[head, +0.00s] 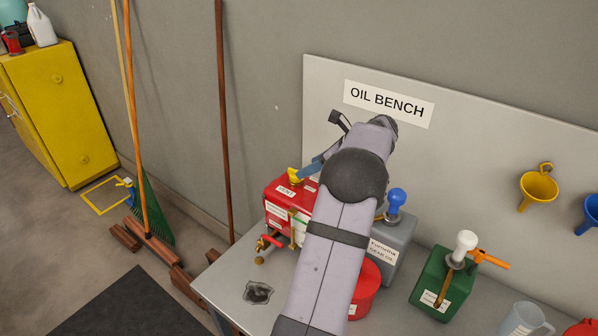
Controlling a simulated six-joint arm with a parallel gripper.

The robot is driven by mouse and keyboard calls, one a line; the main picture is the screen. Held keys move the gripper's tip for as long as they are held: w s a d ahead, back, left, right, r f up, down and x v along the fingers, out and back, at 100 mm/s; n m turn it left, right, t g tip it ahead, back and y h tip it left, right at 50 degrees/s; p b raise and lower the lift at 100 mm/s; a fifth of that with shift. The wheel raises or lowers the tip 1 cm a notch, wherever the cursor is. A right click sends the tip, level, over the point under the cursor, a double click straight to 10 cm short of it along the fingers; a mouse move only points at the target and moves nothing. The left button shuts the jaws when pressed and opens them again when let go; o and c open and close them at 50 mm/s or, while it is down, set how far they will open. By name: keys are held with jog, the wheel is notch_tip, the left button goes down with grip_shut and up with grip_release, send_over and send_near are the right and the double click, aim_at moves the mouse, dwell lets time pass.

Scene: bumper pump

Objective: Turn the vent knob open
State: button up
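A red oil can (277,212) stands on the bench, partly hidden by my arm. A yellow knob (293,176) sits on its top, just behind a small white label that seems to read VENT. My gripper (304,172) is at the knob's right side, with blue-grey fingers pointing left towards it. The fingertips look very close to the knob or touching it. I cannot tell whether they are open or shut on it. My arm covers the rest of the can's top.
A red-handled brass tap (268,243) juts from the can's front above an oil stain (257,292). A grey can (396,246) with a blue-topped pump and a green can (440,283) with a white-topped pump stand to the right. A red container (366,290) is partly behind my arm.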

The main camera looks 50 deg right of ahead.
jog(key=shift+p+x, duration=1.2)
jog(key=shift+x, duration=2.2)
jog(key=c, duration=1)
jog(key=shift+c, duration=0.2)
jog(key=shift+r, duration=0.1)
jog(key=shift+d+r+n+y+p, duration=0.1)
jog(key=shift+n+y+p, duration=0.45)
jog(key=shift+p, duration=0.3)
jog(key=shift+w+d+n+y+p, duration=0.15)
jog(key=shift+n+y+p, duration=0.5)
jog(key=shift+n+p, duration=0.45)
jog(key=shift+n+g+y+p, duration=0.3)
jog(key=shift+n+y, duration=0.2)
jog(key=shift+n, duration=0.05)
